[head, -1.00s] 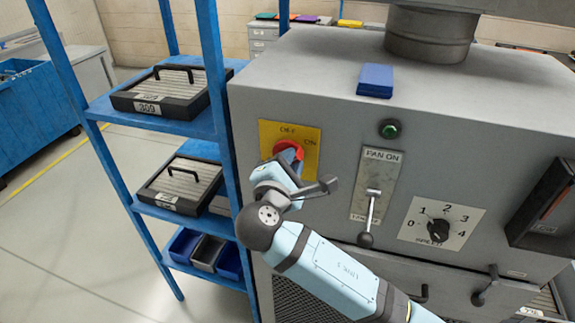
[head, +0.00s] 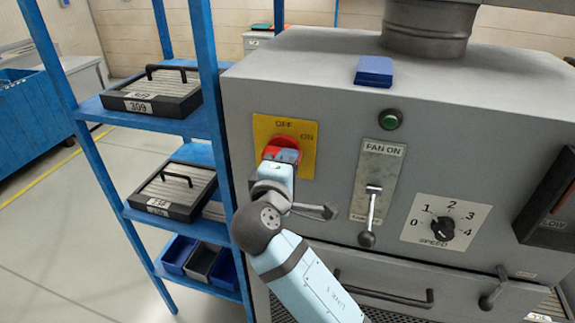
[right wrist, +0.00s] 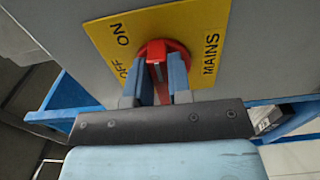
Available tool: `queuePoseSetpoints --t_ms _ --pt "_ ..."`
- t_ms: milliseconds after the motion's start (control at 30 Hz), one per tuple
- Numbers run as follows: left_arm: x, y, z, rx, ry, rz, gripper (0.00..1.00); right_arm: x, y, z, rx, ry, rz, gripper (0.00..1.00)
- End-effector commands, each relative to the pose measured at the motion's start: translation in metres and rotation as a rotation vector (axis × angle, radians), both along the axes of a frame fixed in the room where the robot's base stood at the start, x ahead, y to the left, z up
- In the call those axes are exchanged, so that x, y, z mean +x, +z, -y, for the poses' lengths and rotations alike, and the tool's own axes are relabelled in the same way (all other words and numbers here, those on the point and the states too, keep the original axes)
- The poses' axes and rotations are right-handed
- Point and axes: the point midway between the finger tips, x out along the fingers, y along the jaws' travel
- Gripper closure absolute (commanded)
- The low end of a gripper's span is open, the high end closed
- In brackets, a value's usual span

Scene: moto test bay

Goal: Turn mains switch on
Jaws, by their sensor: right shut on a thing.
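The mains switch is a red rotary knob (head: 283,152) on a yellow plate (head: 264,128) at the grey cabinet's upper left. OFF is printed at the plate's top and ON at its upper right. My right gripper (head: 281,160) is shut on the knob, partly hiding it. The right wrist view shows the red knob (right wrist: 164,48) with its grip between the two fingers of the right gripper (right wrist: 165,80), and the plate (right wrist: 205,25) reads ON, OFF and MAINS. I cannot tell exactly which mark the knob points to. My left gripper is out of view.
A fan lever (head: 370,215) hangs just right of my right wrist, under a green button (head: 390,120). A speed dial (head: 440,229) is farther right. A blue shelf rack (head: 210,80) stands close on the left. A blue block (head: 374,70) lies on the cabinet.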

Motion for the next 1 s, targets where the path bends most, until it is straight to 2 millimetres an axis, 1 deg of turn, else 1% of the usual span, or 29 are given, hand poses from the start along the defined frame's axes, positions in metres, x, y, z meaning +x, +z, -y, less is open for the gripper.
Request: queuePoseSetpoints --t_ms 433,467,500,567,1000 --pt "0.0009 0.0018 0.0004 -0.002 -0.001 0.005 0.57 -0.0002 -0.0005 -0.0003 0.012 0.0 0.003 1.0" --pt "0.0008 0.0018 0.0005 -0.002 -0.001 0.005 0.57 -0.0002 -0.0005 -0.0003 0.011 0.0 0.002 0.79" --pt "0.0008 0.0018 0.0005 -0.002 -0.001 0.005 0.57 -0.0002 -0.0006 -0.0003 0.011 0.0 0.002 0.69" --pt "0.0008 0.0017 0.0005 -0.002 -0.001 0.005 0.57 -0.0003 -0.0006 -0.0003 0.011 0.0 0.002 0.56" --pt "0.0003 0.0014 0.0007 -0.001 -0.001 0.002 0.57 0.0018 0.0001 0.0009 0.009 0.001 0.002 0.55"
